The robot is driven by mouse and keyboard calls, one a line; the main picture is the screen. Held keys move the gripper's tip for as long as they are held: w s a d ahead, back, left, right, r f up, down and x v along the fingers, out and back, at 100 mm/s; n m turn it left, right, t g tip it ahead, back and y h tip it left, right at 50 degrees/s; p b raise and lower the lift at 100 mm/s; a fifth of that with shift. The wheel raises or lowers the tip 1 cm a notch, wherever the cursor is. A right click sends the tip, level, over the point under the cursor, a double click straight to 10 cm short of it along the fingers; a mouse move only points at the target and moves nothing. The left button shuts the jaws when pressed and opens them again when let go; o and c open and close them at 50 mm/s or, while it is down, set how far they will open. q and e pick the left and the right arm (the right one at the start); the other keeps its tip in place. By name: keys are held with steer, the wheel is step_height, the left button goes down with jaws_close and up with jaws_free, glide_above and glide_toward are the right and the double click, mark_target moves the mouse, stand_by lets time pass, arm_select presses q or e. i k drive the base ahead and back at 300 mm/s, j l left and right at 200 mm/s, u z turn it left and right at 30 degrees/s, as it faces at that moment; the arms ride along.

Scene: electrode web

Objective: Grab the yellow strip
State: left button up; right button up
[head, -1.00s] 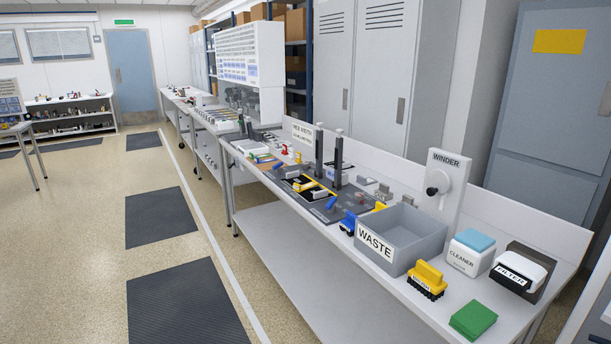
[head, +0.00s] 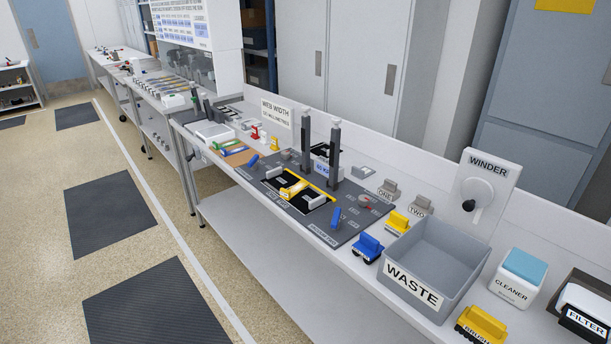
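On the dark work plate (head: 350,215) on the bench, a yellow block-like piece (head: 293,189) lies across a black web area (head: 277,184). A thin yellow line (head: 318,191) runs along that area's back edge. I cannot tell for sure which of these is the yellow strip. A small grey piece (head: 317,202) sits just right of the yellow piece. Two dark upright posts (head: 335,155) stand behind. Neither of my grippers shows in the head view.
A grey WASTE bin (head: 414,294), a blue brush-like block (head: 368,246) and a yellow one (head: 397,222) stand to the right. A WINDER panel (head: 490,165) stands behind the bin. Coloured flat pieces (head: 234,151) lie left of the plate.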

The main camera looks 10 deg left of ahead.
mark_target(288, 193)
steer(key=i+j+z, duration=0.35)
steer(key=i+j, duration=0.15)
steer(key=j, duration=0.3)
steer(key=i+j+z, duration=0.2)
steer(key=j, duration=0.25)
steer(key=i+j+z, duration=0.15)
steer(key=j, duration=0.3)
steer(key=i+j+z, duration=0.2)
steer(key=j, duration=0.3)
steer(key=i+j+z, duration=0.2)
steer(key=j, duration=0.3)
steer(key=j+z, duration=0.15)
steer(key=j, duration=0.35)
steer(key=j+z, duration=0.2)
steer(key=j, duration=0.35)
steer(key=i, duration=0.05)
